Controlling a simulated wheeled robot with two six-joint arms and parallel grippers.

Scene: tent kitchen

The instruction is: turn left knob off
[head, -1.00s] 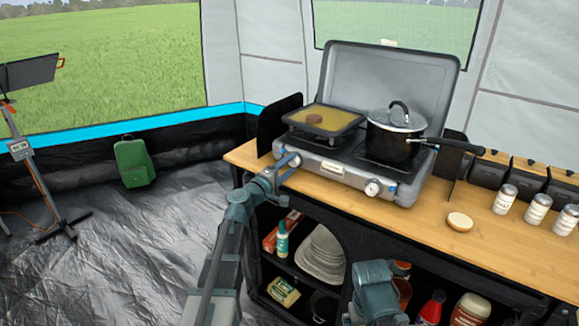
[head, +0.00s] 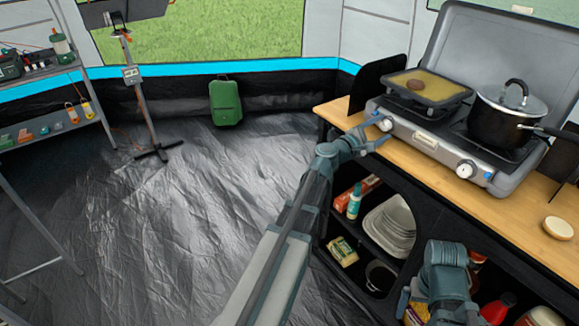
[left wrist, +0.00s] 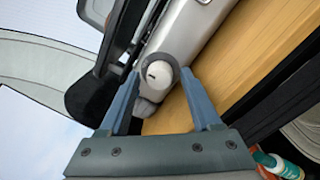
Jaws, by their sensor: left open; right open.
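The camping stove (head: 425,136) stands on the wooden counter with its lid up. Its left knob (head: 384,123) is a pale round knob at the left end of the front panel. In the left wrist view the knob (left wrist: 160,75) shows between the fingertips, with a gap on both sides. My left gripper (head: 376,139) is open just in front of the knob; whether it touches is unclear. It also shows in the left wrist view (left wrist: 160,80). The right knob (head: 465,169) is farther right on the panel. My right gripper (head: 445,285) is low before the shelves, its fingers hard to make out.
A griddle (head: 428,82) with a brown patty and a lidded black pot (head: 501,118) stand on the stove. A bun half (head: 558,228) lies on the counter (head: 510,212). Open shelves below hold plates (head: 390,225) and bottles.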

